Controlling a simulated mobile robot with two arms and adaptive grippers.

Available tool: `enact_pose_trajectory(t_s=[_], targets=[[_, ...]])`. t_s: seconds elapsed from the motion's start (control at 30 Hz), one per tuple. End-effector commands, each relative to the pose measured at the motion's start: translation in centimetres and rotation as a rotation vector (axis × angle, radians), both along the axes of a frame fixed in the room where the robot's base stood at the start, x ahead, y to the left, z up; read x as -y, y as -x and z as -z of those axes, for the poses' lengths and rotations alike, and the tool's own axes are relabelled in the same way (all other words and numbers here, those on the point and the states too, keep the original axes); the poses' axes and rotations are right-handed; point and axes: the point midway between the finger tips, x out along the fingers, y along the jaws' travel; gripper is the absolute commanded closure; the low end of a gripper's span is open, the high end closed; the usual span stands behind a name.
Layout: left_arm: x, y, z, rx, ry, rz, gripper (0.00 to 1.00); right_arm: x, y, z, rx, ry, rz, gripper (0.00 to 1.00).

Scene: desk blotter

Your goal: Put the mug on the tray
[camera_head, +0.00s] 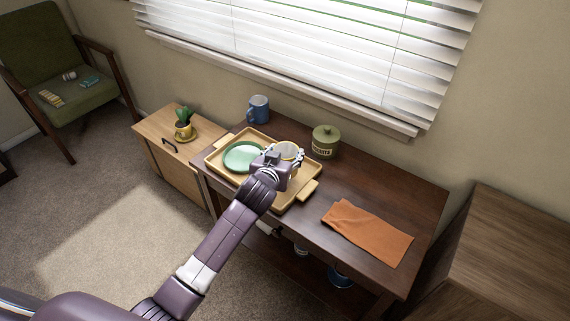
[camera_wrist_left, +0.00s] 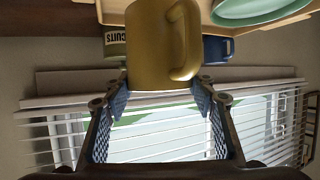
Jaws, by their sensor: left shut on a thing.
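The mustard-yellow mug (camera_head: 288,149) is at the right part of the wooden tray (camera_head: 213,161) in the head view. I cannot tell whether its base touches the tray. My left gripper (camera_head: 279,158) is shut on the mug and hides part of it. In the left wrist view the mug (camera_wrist_left: 152,45) is between the fingertips of the gripper (camera_wrist_left: 155,86), with its handle to the right. The tray (camera_wrist_left: 204,8) shows there at the top edge. My right gripper is not in view.
A green plate (camera_head: 241,156) lies on the tray's left part. A blue mug (camera_head: 258,109) and a green biscuit jar (camera_head: 325,141) stand behind the tray. An orange cloth (camera_head: 368,232) lies on the desk (camera_head: 385,190) at right. A potted cactus (camera_head: 183,123) stands on the cabinet at left.

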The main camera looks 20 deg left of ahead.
Motion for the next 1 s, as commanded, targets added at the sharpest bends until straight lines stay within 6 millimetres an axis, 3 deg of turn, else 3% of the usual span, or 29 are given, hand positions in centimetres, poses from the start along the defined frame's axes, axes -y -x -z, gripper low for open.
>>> enact_pose_trajectory(t_s=[0.3,0.73,0.77,0.9,1.0], targets=[[0.1,0.0,4.1,0.000,0.000,0.001,0.97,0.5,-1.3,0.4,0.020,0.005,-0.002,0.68],[0.1,0.0,4.7,0.001,0.001,0.001,0.97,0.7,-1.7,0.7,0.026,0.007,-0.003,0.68],[0.0,0.0,4.7,-0.001,0.001,0.001,0.45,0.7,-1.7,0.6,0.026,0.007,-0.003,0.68],[0.0,0.0,4.6,-0.001,0.000,0.001,0.31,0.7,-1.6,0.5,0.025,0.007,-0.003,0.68],[0.0,0.0,4.6,-0.001,0.000,0.001,0.31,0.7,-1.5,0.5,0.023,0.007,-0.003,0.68]])
